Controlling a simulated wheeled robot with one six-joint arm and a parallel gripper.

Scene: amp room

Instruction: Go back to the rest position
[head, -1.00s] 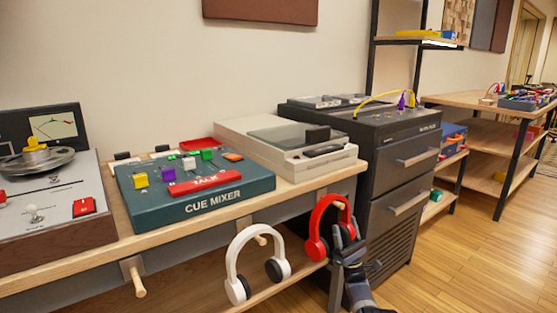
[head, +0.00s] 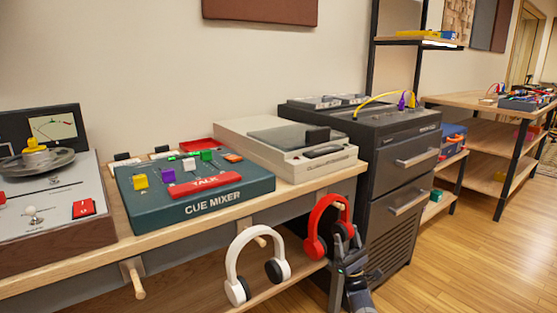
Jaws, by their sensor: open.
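My gripper (head: 347,258) is at the lower middle right of the head view, pointing up from the bottom edge. It is open, close in front of the lower right part of the red headphones (head: 319,222). The red headphones hang on a wooden peg at the bench front; their right ear cup is dark and partly beside my fingers. I cannot tell whether the fingers touch it. White headphones (head: 236,262) hang on another peg (head: 260,241) to the left.
The wooden bench (head: 120,249) carries a cue mixer (head: 200,190), a beige deck (head: 290,147) and a reel machine (head: 55,200). A bare peg (head: 136,281) sticks out at left. A dark drawer cabinet (head: 385,175) stands right of the headphones. The floor (head: 460,265) at right is clear.

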